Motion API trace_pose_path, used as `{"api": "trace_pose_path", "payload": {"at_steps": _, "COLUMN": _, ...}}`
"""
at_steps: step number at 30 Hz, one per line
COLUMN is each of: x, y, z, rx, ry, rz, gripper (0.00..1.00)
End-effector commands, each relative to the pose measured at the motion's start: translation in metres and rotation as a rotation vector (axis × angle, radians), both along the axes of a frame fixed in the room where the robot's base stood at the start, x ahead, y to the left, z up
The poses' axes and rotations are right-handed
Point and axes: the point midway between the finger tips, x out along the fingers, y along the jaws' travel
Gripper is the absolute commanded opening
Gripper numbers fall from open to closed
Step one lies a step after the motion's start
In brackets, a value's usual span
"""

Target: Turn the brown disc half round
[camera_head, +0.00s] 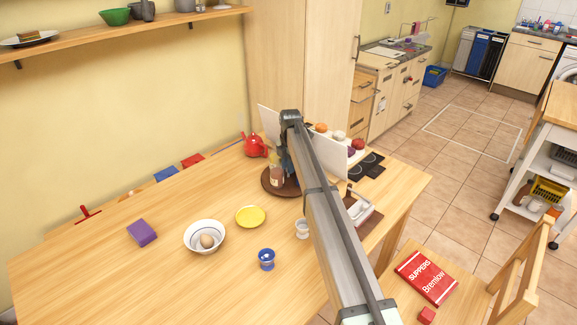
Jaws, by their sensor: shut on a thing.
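The brown disc (270,188) lies flat on the wooden table near its back edge. A tan bottle-like thing (276,174) stands on it. My arm reaches across the table from the front and bends down at its far end over the disc. My gripper (287,176) is low at the right part of the disc, beside the bottle-like thing. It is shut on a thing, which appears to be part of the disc. The arm hides the fingertips, the contact and the disc's right side.
White upright panels (331,156) stand close behind the arm. A red teapot (255,146) is left of the disc.

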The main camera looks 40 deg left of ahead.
Motion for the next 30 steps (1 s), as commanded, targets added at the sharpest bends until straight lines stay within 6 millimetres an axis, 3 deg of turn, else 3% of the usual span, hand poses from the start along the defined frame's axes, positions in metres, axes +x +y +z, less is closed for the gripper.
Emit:
{"api": "trace_pose_path", "payload": {"at_steps": 2, "x": 0.0, "y": 0.0, "z": 0.0, "rx": 0.001, "ry": 0.0, "rz": -0.001, "gripper": 0.0}}
{"api": "trace_pose_path", "payload": {"at_steps": 3, "x": 0.0, "y": 0.0, "z": 0.0, "rx": 0.001, "ry": 0.0, "rz": -0.001, "gripper": 0.24}}
{"api": "trace_pose_path", "payload": {"at_steps": 11, "x": 0.0, "y": 0.0, "z": 0.0, "rx": 0.001, "ry": 0.0, "rz": -0.002, "gripper": 0.48}}
{"api": "trace_pose_path", "payload": {"at_steps": 22, "x": 0.0, "y": 0.0, "z": 0.007, "rx": 0.001, "ry": 0.0, "rz": -0.002, "gripper": 0.48}}
{"api": "trace_pose_path", "payload": {"at_steps": 30, "x": 0.0, "y": -0.002, "z": 0.051, "rx": 0.002, "ry": -0.001, "rz": -0.002, "gripper": 0.48}}
